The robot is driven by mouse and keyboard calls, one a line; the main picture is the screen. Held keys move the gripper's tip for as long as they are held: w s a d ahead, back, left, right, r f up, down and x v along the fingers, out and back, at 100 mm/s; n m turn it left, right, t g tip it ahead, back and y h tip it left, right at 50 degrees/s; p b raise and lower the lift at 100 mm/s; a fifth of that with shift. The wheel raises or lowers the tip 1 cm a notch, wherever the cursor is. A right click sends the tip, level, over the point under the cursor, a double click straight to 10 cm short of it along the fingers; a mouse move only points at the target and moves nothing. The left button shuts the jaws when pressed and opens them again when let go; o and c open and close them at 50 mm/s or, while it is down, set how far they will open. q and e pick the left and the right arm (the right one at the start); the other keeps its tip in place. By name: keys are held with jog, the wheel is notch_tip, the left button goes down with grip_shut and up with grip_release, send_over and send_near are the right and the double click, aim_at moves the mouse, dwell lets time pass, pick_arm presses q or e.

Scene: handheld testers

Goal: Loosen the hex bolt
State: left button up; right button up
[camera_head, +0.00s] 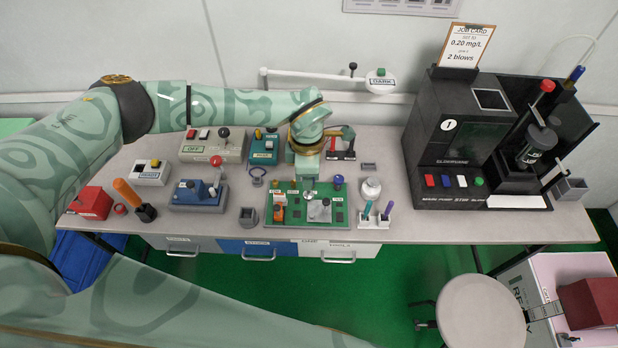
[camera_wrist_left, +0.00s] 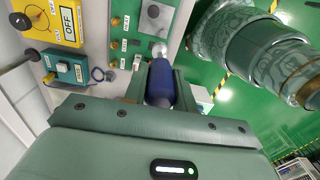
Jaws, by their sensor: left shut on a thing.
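My left gripper (camera_head: 307,180) reaches down over the green board (camera_head: 285,219) on the bench. In the left wrist view its two fingers (camera_wrist_left: 161,85) are shut on a dark blue handle (camera_wrist_left: 161,80), one on each side. A silver tip (camera_wrist_left: 159,48) shows at the far end of the handle, close to the board. In the head view a small silver part (camera_head: 311,196) shows just below the fingers. I cannot make out the hex bolt itself, or whether the tip touches it. My right gripper is not in view.
An orange part (camera_head: 279,213) and a grey block (camera_head: 320,210) are on the board near the gripper. A pen holder (camera_head: 375,217) stands to the right. Switch boxes, including a blue one (camera_head: 196,193), stand to the left. A black machine (camera_head: 470,130) fills the right end.

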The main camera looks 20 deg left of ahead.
aim_at(312, 196)
pick_arm(q)
jog(key=f+n, duration=0.2)
jog(key=d+f+n, duration=0.1)
jog(key=n, duration=0.1)
jog(key=shift+s+f, duration=0.2)
jog(key=shift+f, duration=0.15)
jog(key=shift+p, duration=0.3)
jog(key=shift+f+b, duration=1.45)
jog(key=shift+f, duration=0.7)
jog(key=shift+r, duration=0.1)
jog(key=shift+f+b, duration=0.45)
jog(key=shift+f, duration=0.65)
jog(key=shift+r+n+p, duration=0.1)
jog(key=shift+n+p, duration=1)
jog(key=shift+n, duration=1)
jog(key=shift+n+p, duration=0.35)
jog(key=shift+n, duration=0.55)
